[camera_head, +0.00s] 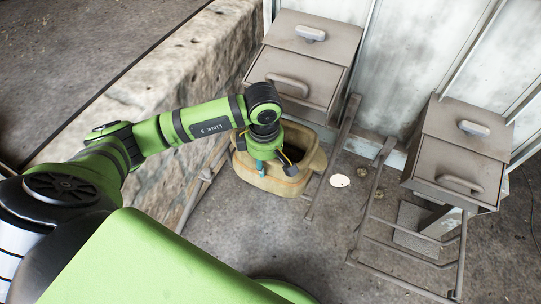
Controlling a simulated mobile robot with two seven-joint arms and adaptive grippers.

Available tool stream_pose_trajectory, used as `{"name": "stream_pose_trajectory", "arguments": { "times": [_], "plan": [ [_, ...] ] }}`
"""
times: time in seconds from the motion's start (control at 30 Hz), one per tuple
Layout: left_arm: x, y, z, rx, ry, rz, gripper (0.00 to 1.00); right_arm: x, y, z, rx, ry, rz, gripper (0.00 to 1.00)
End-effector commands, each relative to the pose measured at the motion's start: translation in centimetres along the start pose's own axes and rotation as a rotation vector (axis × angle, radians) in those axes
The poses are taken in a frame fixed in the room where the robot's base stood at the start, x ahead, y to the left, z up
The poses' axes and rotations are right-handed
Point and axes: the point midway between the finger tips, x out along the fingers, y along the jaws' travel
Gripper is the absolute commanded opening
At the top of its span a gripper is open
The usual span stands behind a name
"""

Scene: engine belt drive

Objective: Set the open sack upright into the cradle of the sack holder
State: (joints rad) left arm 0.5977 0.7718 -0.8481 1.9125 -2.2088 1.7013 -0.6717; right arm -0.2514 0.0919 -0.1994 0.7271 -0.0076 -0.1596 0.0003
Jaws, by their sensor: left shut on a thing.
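The open sack (266,182) is a tan, yellowish open-topped thing with a dark inside, at the middle of the head view. It looks roughly upright, mouth up. My left gripper (275,166) reaches down at its near left side and is shut on its rim; the arm hides part of the mouth. A grey metal frame with rails (337,152) runs beside the sack, below the left grey box. A similar frame (400,251) at the right looks empty. I cannot tell which one is the sack holder, or whether the sack rests on anything. My right gripper is out of view.
Two grey boxes with handles, one at top centre (318,38) and one at right (466,150), stand against a pale wall (410,45). A rough concrete ledge (150,90) lies left. A white disc (340,181) lies on the mostly clear floor.

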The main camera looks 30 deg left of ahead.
Motion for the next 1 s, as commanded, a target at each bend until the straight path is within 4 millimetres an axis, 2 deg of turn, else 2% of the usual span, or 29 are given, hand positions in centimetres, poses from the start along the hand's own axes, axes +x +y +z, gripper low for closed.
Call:
{"name": "stream_pose_trajectory", "arguments": {
  "times": [0.17,0.3,0.67,0.7,0.73,0.77,1.0],
  "plan": [
    [-0.1,3.0,0.1,-0.004,-0.001,0.003,0.00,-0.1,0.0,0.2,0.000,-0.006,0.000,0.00],
    [1.4,2.8,0.0,-0.001,0.000,-0.001,0.00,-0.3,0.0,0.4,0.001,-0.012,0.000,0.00],
    [1.6,2.9,0.0,-0.001,0.000,0.003,0.00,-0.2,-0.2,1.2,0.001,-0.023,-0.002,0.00],
    [1.6,2.8,0.0,-0.001,0.000,0.002,0.39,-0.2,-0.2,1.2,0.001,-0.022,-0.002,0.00],
    [1.6,2.8,0.0,-0.001,0.000,0.002,0.51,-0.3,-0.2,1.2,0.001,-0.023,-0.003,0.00],
    [1.6,2.8,0.0,-0.001,0.000,0.002,0.55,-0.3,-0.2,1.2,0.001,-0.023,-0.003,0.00],
    [1.6,2.8,0.0,-0.001,0.000,0.002,0.55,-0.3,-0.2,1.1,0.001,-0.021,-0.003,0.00]
  ]
}}
